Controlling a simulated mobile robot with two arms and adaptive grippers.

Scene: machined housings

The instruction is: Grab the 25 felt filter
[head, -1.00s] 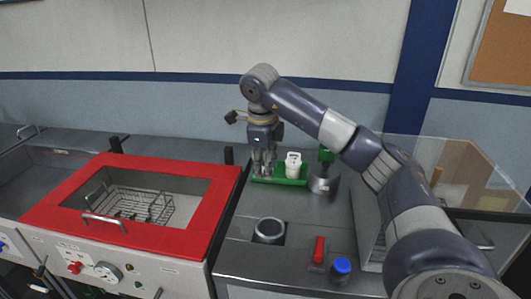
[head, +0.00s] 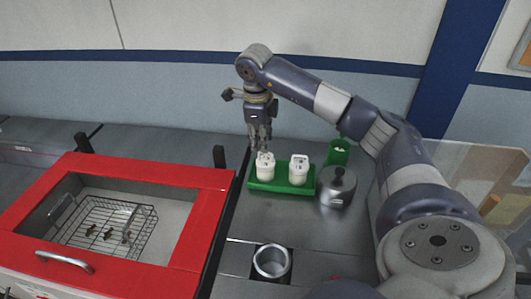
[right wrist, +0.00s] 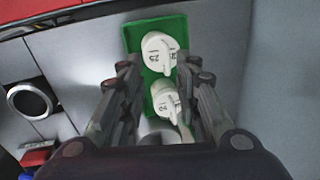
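Two white felt filters stand upright in a green tray (head: 282,188): the left one (head: 265,166) and the right one (head: 299,169). In the right wrist view, one filter (right wrist: 160,52) is near the tray's far end and the other (right wrist: 166,99) is nearer. Dark marks show on their tops, but I cannot read a clear 25. My right gripper (head: 261,145) is above the left filter, its fingertips close to that filter's top in the picture. In the right wrist view the fingers stand apart with nothing held between them. My left gripper is not in view.
A metal pot with a knob (head: 338,188) and a green cup (head: 339,151) stand right of the tray. A round metal well (head: 271,262) is in front. A red-rimmed basin (head: 182,240) with a wire basket (head: 103,228) is at left. A clear-walled box stands at right.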

